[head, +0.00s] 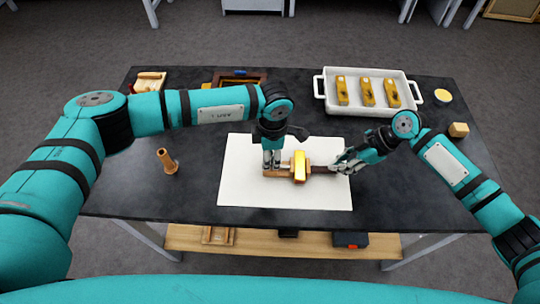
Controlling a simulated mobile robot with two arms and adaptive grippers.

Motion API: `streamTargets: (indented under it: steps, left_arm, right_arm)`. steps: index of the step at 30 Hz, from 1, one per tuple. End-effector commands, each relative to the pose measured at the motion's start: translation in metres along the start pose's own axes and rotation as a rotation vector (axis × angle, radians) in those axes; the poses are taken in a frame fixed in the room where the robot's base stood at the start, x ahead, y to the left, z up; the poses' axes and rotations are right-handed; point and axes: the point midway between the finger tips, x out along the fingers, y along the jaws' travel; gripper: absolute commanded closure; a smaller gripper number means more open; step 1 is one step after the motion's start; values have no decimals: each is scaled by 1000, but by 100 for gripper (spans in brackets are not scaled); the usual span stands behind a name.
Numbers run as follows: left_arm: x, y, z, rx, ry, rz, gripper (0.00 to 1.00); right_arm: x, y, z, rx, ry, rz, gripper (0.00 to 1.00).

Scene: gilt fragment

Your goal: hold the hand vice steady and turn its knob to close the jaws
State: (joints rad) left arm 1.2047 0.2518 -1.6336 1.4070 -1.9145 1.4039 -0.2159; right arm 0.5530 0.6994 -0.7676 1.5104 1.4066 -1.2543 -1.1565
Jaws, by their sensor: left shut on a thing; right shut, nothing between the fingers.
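The hand vice (283,174) lies lengthwise on a white sheet in the middle of the table. A gold block (300,167) sits at its middle, apparently between its jaws; I cannot tell whether they touch it. A dark brown part (322,169) extends to the right; the knob is too small to tell clearly. My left gripper (271,164) points down and is shut on the left wooden part of the vice. My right gripper (338,167) is shut and empty, at the right end of the dark part; I cannot tell whether it touches.
The white sheet (240,190) is otherwise bare. A white tray (410,108) with 3 gold-topped wooden blocks stands at the back right, beside a small yellow round dish (443,96) and a wooden cube (459,129). A wooden spindle-shaped piece (166,160) stands at left.

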Motion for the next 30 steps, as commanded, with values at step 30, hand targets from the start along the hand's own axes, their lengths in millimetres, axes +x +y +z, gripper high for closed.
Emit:
streamTargets:
  steps: [30]
  left_arm:
    - [-1, 0, 2, 343, -5, 5, 100]
  right_arm:
    - [1, 0, -1, 0, 1, -1, 100]
